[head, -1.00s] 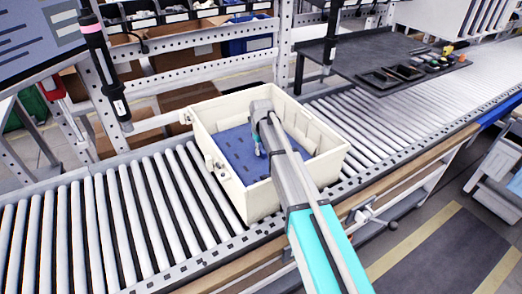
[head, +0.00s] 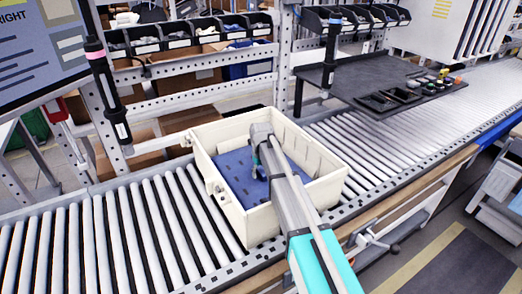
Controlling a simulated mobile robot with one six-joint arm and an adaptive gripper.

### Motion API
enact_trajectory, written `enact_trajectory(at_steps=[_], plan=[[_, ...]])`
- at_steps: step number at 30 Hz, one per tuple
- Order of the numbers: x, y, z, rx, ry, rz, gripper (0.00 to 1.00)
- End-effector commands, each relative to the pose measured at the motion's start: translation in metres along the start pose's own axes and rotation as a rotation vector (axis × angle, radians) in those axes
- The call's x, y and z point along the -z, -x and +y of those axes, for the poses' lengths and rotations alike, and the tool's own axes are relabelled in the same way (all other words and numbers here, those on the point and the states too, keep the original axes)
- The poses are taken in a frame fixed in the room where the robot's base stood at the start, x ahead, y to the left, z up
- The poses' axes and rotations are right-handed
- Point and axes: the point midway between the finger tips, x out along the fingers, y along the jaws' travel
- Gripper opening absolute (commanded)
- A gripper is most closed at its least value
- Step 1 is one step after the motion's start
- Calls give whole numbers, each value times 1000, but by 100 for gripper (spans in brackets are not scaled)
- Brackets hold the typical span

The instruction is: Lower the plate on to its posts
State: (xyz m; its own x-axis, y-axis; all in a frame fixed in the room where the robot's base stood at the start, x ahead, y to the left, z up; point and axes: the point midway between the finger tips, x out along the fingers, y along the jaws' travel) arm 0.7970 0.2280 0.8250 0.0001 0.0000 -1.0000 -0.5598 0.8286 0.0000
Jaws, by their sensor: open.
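A cream box (head: 222,198) stands on the roller conveyor. A blue surface (head: 237,172) with small dark marks lies inside it; I cannot tell whether it is the plate or a lining. My gripper (head: 258,172) is inside the box, over the blue surface, and my arm crosses the box's front wall. Its fingers are small in view and partly hidden by my arm. No plate shows between them. The posts cannot be made out. Two dark screwdrivers hang nearby, one at the left (head: 107,90) with a pink band and one further right (head: 330,55).
The roller conveyor (head: 110,235) is clear left of the box and to its right. A dark worktop (head: 350,75) with small trays and parts stands behind at the right. Metal uprights and a rack of black bins (head: 190,32) stand behind the box.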

Motion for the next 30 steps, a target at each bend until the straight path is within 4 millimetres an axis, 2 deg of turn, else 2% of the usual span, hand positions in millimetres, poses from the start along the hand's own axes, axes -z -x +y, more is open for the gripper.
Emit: enact_trajectory(at_steps=[8, 30], plan=[[0, 15, 0, 0, 0, 0, 68], [0, 77, 0, 0, 0, 0, 68]])
